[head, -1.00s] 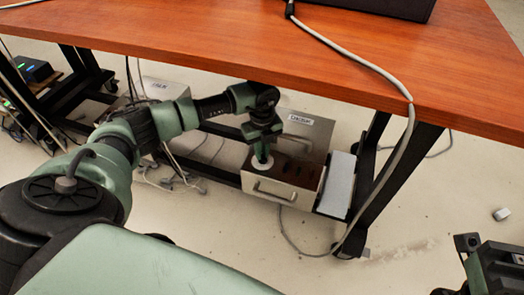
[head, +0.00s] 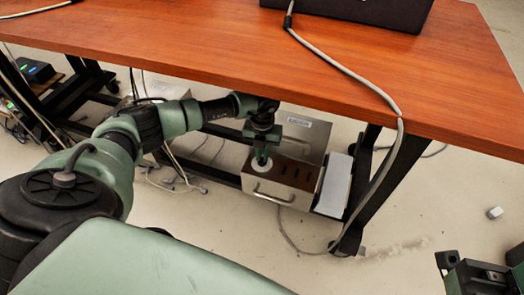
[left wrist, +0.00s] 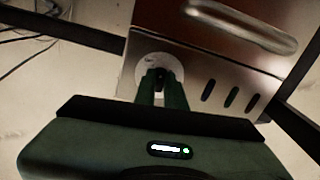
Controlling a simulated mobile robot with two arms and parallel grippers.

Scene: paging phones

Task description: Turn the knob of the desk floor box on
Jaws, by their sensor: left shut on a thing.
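The desk floor box (head: 316,158) is a metal box under the wooden table, with a label on top, a handle and dark slots. Its round white dial (head: 256,169) is on the face with the slots. My left gripper (head: 261,163) points down at the dial and is shut on the knob there; the fingers hide the knob itself. In the left wrist view, the left fingers (left wrist: 163,92) meet in front of the white dial (left wrist: 150,64), beside the slots. My right gripper (head: 474,272) is partly in view at the lower right, away from the box; its jaw state is unclear.
The wooden tabletop (head: 220,50) overhangs the box and my left arm. A grey cable (head: 345,66) runs over its edge to the floor. A black table leg (head: 362,205) stands right of the box. A small white block (head: 495,213) lies on open floor.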

